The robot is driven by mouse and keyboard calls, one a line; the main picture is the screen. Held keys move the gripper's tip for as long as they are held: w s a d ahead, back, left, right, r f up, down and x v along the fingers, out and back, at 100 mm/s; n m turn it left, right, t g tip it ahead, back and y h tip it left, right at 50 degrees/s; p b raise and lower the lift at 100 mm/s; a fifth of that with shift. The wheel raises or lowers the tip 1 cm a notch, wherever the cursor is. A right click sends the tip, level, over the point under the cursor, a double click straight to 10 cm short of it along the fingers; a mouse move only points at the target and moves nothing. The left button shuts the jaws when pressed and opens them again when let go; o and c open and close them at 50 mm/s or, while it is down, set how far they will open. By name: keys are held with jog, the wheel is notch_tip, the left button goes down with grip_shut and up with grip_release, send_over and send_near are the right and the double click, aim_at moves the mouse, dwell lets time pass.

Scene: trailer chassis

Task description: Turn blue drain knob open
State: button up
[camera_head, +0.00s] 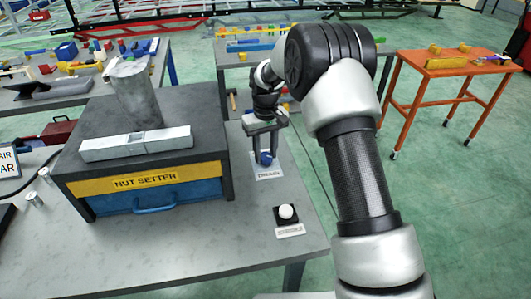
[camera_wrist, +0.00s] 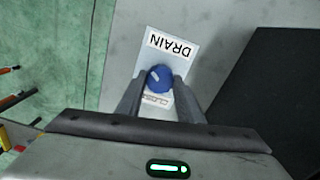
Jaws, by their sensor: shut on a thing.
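The blue drain knob (camera_head: 266,158) stands on a white plate labelled DRAIN (camera_head: 268,174) on the grey table, right of the nut setter box. In the wrist view the knob (camera_wrist: 159,78) sits between the two fingers of my gripper (camera_wrist: 159,84), which are shut on it from both sides. The plate (camera_wrist: 171,42) shows beyond the knob with the DRAIN label upside down. A second small label by the fingers is partly hidden. In the head view my gripper (camera_head: 265,150) points down over the knob.
The dark nut setter box (camera_head: 150,180) with a blue drawer, a metal cup (camera_head: 135,92) and a metal bar (camera_head: 136,143) on top stands left of my gripper. A white button (camera_head: 286,212) is nearer on the table (camera_head: 200,250). An orange table (camera_head: 450,65) stands at right.

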aim_at(266, 155)
jog(key=m, duration=0.5)
jog(key=shift+m, duration=0.4)
jog(key=m, duration=0.5)
jog(key=shift+m, duration=0.4)
jog(key=o, duration=1.1)
jog(key=shift+c, duration=0.2)
jog(key=shift+r, duration=0.1)
notch_tip(266, 155, up, 17)
jog(key=p, duration=0.1)
jog(key=shift+r, duration=0.15)
